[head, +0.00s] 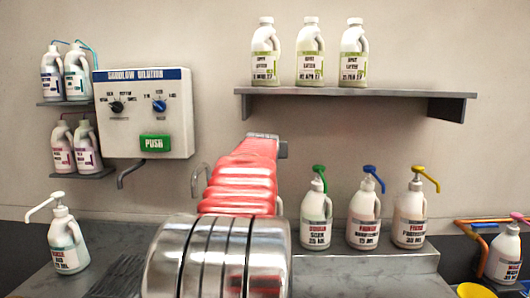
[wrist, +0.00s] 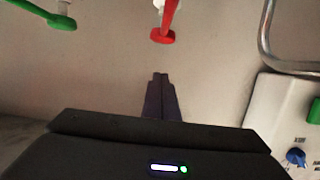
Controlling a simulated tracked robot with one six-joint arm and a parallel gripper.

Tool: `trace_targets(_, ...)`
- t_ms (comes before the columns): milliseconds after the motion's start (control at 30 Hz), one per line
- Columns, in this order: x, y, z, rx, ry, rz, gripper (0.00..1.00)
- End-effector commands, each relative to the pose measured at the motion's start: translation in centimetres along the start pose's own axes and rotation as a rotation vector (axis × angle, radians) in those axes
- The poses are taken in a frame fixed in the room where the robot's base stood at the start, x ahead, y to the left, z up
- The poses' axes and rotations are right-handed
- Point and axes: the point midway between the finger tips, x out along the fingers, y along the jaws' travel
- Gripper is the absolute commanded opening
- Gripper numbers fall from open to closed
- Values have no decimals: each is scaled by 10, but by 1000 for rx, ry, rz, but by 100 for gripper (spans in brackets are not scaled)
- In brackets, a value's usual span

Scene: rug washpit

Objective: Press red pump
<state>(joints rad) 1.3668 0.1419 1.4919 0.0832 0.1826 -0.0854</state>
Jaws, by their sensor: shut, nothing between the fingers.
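The red pump head (wrist: 163,36) shows at the top middle of the wrist view, with a red spout and a pale stem behind it. My gripper (wrist: 160,76) is shut and empty, its dark fingertips together, pointing at the red pump head with a gap between them in the picture. In the head view my red arm covers the middle of the picture. The red pump cannot be seen there, and the fingers are hidden too.
A green pump (wrist: 42,15) is beside the red one; its bottle (head: 316,222) stands on the ledge with blue-pump (head: 364,218) and yellow-pump (head: 410,215) bottles. A white-pump bottle (head: 67,242) stands left. A dilution box (head: 143,115) and a shelf (head: 350,92) are on the wall.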

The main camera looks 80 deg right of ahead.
Motion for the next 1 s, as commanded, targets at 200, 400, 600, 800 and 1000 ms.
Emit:
trace_targets(200,20,-1,0,0,-1,-1,0)
trace_targets(400,33,-1,3,-1,-2,-1,0)
trace_targets(600,37,-1,24,0,-3,-2,0)
trace_targets(800,40,-2,37,-1,-1,-2,0)
trace_targets(1000,41,-2,39,-1,1,-2,0)
